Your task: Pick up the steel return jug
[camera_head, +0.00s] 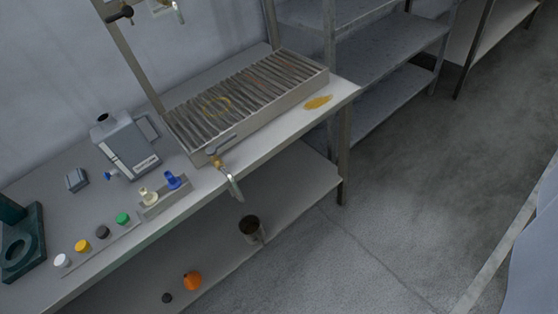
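A small steel jug with a dark open mouth (251,230) stands upright on the lower shelf of the bench, near its front edge. It is below the brass-and-steel tap (228,175) that hangs from the front of the ribbed tray. Its contents are too dark to tell. My gripper does not show in this view, so its state and its place relative to the jug cannot be seen.
The ribbed tray (245,98) sits on the bench top (70,183), beside a yellow-brown spill (318,102). A grey device (127,146) and several coloured caps stand farther left. An orange object (192,281) lies on the lower shelf. The floor (400,190) right of the bench is clear.

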